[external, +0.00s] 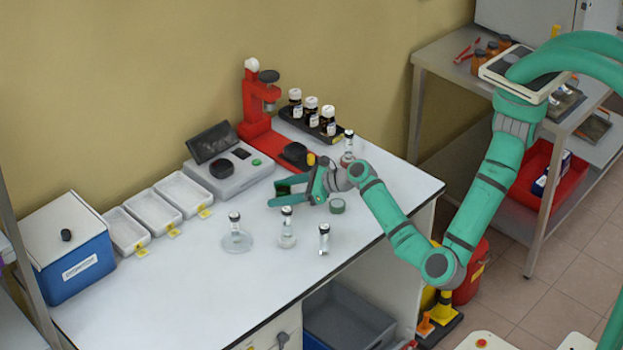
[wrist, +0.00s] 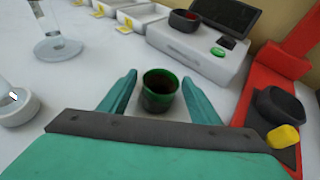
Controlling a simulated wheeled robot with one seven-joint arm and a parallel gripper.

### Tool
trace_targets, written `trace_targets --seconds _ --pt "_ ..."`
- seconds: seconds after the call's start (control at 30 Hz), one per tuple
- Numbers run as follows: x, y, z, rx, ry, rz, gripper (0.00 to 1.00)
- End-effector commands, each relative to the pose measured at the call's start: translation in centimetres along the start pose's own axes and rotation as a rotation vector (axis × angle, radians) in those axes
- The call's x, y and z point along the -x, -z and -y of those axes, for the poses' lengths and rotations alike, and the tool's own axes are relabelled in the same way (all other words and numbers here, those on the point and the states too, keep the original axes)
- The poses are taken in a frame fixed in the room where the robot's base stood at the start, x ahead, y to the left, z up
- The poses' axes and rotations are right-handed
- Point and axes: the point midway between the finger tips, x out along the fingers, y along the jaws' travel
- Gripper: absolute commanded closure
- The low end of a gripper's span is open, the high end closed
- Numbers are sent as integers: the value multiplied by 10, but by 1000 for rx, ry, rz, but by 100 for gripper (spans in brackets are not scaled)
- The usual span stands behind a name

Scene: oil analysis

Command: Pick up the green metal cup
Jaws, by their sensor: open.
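The green metal cup (wrist: 159,102) is small and round with a dark inside. In the wrist view it stands upright between the fingers of my gripper (wrist: 160,78), with a gap on each side. My gripper is open, and its two green fingers reach past both sides of the cup. In the external view my gripper (external: 273,193) is low over the table, pointing left, in front of the grey device. The cup is hard to make out there among the fingers. Whether a finger touches it cannot be told.
A grey device (external: 229,176) stands behind the gripper, with a red stand (external: 256,123) to its right. Glassware stands in front: a flask (external: 287,232), a wide-based vessel (external: 237,240) and a small vial (external: 323,240). A small green round object (external: 337,206) lies near my wrist.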

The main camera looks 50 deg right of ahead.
Motion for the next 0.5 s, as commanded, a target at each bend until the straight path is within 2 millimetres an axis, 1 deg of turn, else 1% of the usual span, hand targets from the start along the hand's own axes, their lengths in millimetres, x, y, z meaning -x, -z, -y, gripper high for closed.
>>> trace_targets --seconds 0.03,0.07,0.1,0.17,0.2,0.23,0.27,0.5 --pt "0 0 0 0 0 0 43" --pt "0 0 0 0 0 0 45" --pt "0 0 0 0 0 0 55" --pt "0 0 0 0 0 0 69" --pt "0 0 0 0 0 0 79" --pt "0 0 0 0 0 0 86" --pt "0 0 0 0 0 0 87" --pt "0 0 0 0 0 0 87"
